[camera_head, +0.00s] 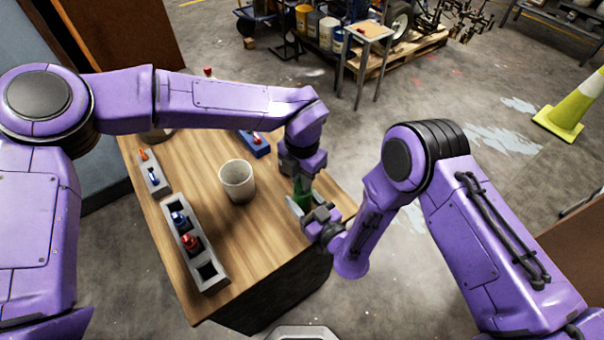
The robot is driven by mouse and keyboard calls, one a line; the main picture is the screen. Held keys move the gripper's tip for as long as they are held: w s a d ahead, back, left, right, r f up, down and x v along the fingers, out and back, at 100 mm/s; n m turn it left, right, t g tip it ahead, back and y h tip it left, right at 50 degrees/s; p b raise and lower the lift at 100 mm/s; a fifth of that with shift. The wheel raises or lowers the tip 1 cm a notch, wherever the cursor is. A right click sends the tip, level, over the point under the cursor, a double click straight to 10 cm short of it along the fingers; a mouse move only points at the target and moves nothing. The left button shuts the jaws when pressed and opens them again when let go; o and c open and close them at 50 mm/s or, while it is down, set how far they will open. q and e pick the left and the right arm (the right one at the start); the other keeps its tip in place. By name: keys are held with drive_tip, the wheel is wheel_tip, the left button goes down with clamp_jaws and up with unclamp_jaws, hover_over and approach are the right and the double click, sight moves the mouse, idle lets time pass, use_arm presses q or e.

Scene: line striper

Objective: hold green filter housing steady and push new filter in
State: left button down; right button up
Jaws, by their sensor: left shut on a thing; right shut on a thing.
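The green filter housing (303,194) stands near the right edge of the wooden table, partly hidden by my grippers. My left gripper (301,178) comes down from above and is shut at the top of the housing. What it grips there is mostly hidden, and I cannot make out a separate new filter. My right gripper (312,216) reaches in from the right, low beside the housing. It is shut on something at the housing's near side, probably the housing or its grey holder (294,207).
A grey-white cup (237,181) stands mid-table. A long grey rack (207,272) with blue and red pieces lies at the front left, and a smaller rack (149,168) behind it. A blue block (255,145) sits at the back. Bare wood lies between cup and front edge.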

use_arm(q)
drive_tip(key=shift+f, duration=0.75)
drive_tip(key=c, duration=0.6)
unclamp_jaws()
drive_tip(key=shift+r, duration=3.5)
use_arm(e)
drive_tip(key=o, duration=1.4)
